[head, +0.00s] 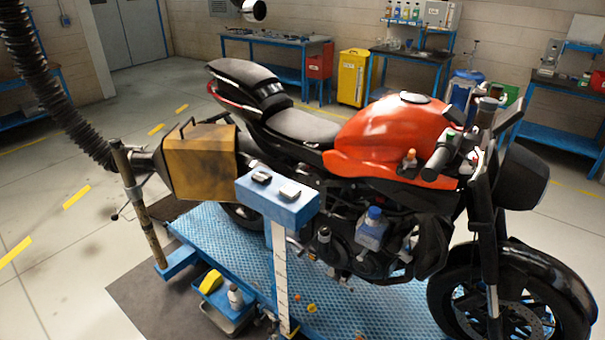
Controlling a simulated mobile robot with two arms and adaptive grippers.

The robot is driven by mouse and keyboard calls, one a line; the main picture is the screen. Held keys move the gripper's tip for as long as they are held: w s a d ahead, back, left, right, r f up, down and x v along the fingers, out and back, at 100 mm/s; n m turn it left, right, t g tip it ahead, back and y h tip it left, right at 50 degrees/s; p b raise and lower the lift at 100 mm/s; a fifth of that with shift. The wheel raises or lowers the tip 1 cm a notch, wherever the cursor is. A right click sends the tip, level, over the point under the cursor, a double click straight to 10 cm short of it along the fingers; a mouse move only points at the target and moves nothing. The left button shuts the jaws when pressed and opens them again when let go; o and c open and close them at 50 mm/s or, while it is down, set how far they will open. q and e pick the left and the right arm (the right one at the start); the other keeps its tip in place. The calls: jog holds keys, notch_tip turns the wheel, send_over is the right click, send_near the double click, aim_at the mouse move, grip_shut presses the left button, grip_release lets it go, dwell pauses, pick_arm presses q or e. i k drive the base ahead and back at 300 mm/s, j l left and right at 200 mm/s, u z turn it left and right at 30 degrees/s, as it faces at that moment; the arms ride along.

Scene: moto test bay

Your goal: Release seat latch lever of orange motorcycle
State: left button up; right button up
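The orange motorcycle (385,135) stands on the blue lift platform, its front wheel at the right and its tail at the upper left. Its black seat (300,125) sits behind the orange tank and looks closed. The raised tail section (243,76) with red trim is behind it. I cannot make out the seat latch lever; the flank under the seat is dark and partly hidden by a yellow-brown box and a blue stand. Neither of my grippers shows in the head view.
The yellow-brown box (200,160) on a black hose (50,85) stands left of the bike. A blue-topped stand (278,200) with small dark items is in front of it. Benches line the back wall; the left floor is mostly clear.

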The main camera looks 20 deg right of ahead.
aim_at(300, 168)
jog(key=i+j+z, duration=0.3)
jog(key=j, duration=0.35)
jog(key=i+j+z, duration=0.15)
jog(key=i+j, duration=0.15)
jog(key=i+j+z, duration=0.15)
jog(key=j, duration=0.25)
jog(key=i+j+z, duration=0.15)
jog(key=j, duration=0.25)
jog(key=i+j+z, duration=0.15)
jog(key=j, duration=0.25)
jog(key=i+j+z, duration=0.15)
jog(key=j, duration=0.25)
